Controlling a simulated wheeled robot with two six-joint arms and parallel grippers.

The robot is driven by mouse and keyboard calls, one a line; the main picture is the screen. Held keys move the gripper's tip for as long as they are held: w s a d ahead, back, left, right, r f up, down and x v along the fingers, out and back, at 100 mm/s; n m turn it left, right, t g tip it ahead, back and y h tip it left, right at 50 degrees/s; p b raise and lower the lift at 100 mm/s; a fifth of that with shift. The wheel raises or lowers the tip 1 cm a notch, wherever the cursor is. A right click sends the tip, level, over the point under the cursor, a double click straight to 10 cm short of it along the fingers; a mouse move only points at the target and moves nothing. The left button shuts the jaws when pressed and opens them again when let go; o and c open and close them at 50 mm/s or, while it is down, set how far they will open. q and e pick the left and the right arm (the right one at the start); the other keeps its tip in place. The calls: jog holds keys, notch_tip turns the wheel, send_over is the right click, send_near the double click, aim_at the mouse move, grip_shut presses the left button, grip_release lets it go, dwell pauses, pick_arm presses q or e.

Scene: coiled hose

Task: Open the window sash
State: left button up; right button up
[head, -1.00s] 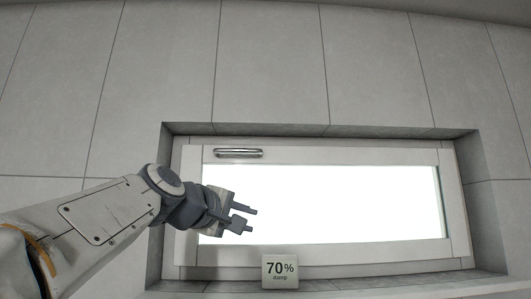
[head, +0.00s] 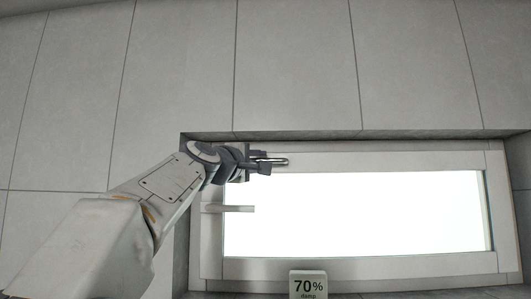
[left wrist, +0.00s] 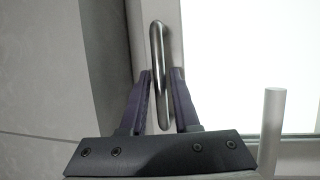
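The window sash (head: 380,161) is a pale frame around a bright pane, set in a wall recess; it looks shut. A shiny metal bar handle (head: 280,161) sits at its upper left. My left gripper (head: 264,162) is at this handle, its fingers on either side and covering its left part. In the left wrist view the bar (left wrist: 157,60) runs between the two fingers (left wrist: 161,78), with narrow gaps beside it, so the gripper looks open. A pale lever (head: 235,209) sticks out lower on the frame's left side. My right gripper is out of view.
A small sign reading 70% damp (head: 308,285) stands at the bottom edge of the window. Grey tiled wall (head: 290,60) surrounds the recess, whose top edge lies just above the gripper. Space before the pane is clear.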

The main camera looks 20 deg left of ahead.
pick_arm(q)
jog(key=shift+w, duration=0.25)
jog(key=shift+d, duration=0.1)
grip_shut()
dwell(1.2)
